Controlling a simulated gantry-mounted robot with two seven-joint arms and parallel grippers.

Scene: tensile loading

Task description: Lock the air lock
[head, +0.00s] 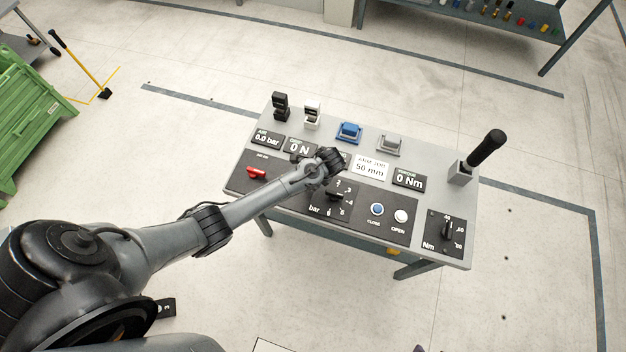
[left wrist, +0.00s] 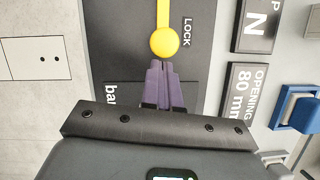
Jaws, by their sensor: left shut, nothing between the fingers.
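The air lock's yellow lever (left wrist: 166,14) has a round knob (left wrist: 164,42) at its near end and shows in the left wrist view, beside the word LOCK on a dark panel. In the head view this lever is hidden behind my left arm. My left gripper (left wrist: 161,66) has purple fingers that are shut with nothing between them. Their tips are right at the near edge of the yellow knob; I cannot tell whether they touch it. In the head view, my left wrist (head: 325,165) is over the middle of the console (head: 455,252).
Blue (head: 349,132) and grey (head: 389,145) blocks stand behind. A black-handled lever (head: 486,148) rises at the right.

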